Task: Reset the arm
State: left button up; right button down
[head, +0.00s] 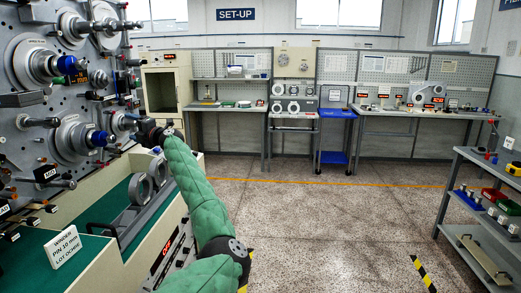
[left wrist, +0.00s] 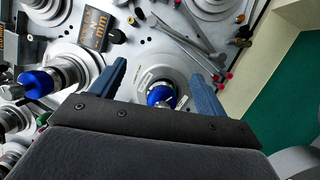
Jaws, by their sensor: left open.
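My left arm in its green padded sleeve (head: 190,175) reaches up and left to the winding machine. My left gripper (head: 125,132) is at the machine's front, close to the lower spindle with a blue tip (head: 97,138). In the left wrist view the left gripper (left wrist: 158,72) is open, its two blue-grey fingers apart with nothing held. A blue-tipped spindle (left wrist: 160,95) shows between the fingers; I cannot tell how far off it is. A second blue-tipped spindle (left wrist: 38,83) is left of them. My right gripper is not in view.
The machine's panel (head: 20,110) carries several spindles and knobs close to the arm. A green-lined bench (head: 110,205) with a grey ringed fixture (head: 140,190) lies below. Workbenches (head: 225,107) line the back wall. A shelf rack (head: 485,165) stands at right. The floor between is clear.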

pick_arm(q)
jog(key=s+d+r+m+t+h, duration=0.1)
jog(key=d+r+m+t+h, duration=0.2)
jog(key=r+m+t+h, duration=0.35)
jog(key=d+r+m+t+h, duration=0.35)
jog(key=r+m+t, duration=0.5)
jog(key=r, duration=0.35)
jog(key=s+d+r+m+h, duration=0.2)
jog(key=s+d+m+h, duration=0.45)
jog(key=m+h, duration=0.3)
jog(key=s+d+f+m+g, duration=0.35)
jog(key=s+d+f, duration=0.25)
jog(key=s+f, duration=0.65)
jog(key=s+d+f+m+g, duration=0.3)
jog(key=s+d+f+g, duration=0.35)
jog(key=f, duration=1.15)
jog(key=s+d+f+m+g, duration=0.25)
jog(key=s+d+f, duration=0.25)
jog(key=s+f, duration=0.85)
jog(key=s+d+f+m+g, duration=0.1)
jog(key=s+f+g, duration=0.3)
jog(key=s+f, duration=1.1)
jog(key=s+d+f+m+g, duration=0.1)
jog(key=s+d+f+g, duration=0.2)
jog(key=s+f, duration=1.3)
jog(key=s+g, duration=0.1)
jog(key=s, duration=0.2)
jog(key=shift+s+d+f, duration=0.2)
jog(key=shift+s+d, duration=0.05)
jog(key=shift+d, duration=0.1)
